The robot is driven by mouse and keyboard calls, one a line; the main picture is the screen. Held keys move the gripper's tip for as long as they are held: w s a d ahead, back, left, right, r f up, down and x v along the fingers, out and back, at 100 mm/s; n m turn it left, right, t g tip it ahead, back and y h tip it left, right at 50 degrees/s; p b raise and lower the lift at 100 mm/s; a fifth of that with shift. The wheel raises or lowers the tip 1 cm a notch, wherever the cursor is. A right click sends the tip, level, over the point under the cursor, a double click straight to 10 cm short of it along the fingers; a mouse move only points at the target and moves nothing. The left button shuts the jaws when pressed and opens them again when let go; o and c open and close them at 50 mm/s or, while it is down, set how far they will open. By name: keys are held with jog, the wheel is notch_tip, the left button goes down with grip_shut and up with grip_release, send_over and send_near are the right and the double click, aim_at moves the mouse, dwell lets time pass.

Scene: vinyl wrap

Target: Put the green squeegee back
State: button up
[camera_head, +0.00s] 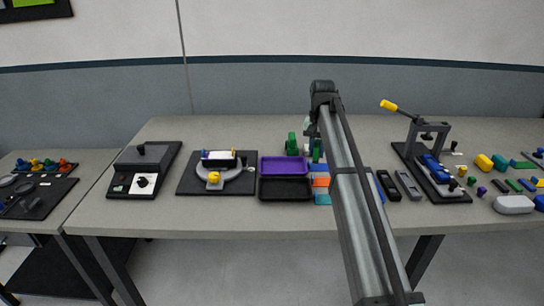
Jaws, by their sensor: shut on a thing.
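My gripper (313,136) is small in view, behind and left of my arm, above the back middle of the table. It is shut on a green piece (317,150), which seems to be the green squeegee; my arm hides part of it, and its lower end is hard to make out. Another green object (292,144) stands upright just left of it, apart from my gripper. An orange block (320,182) and a blue-teal block (322,198) lie in front, partly covered by my arm. I cannot tell which place belongs to the squeegee.
A purple tray (284,157) and a black tray (265,190) lie left of my arm. A round fixture on a black board (186,186) is further left. A lever press (418,130) stands right, with several small coloured blocks beyond. The back table strip is mostly clear.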

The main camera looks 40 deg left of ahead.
jog(key=a+n, duration=0.3)
jog(key=a, duration=1.9)
jog(key=shift+w+f, duration=0.15)
jog(key=shift+f, duration=1.3)
jog(key=shift+w+f, duration=0.2)
jog(key=shift+f, duration=1.3)
jog(key=shift+w+f, duration=0.15)
jog(key=shift+f, duration=1.3)
jog(key=shift+f, duration=0.1)
jog(key=o, duration=0.9)
jog(key=shift+o, duration=0.2)
notch_tip(320, 180, up, 12)
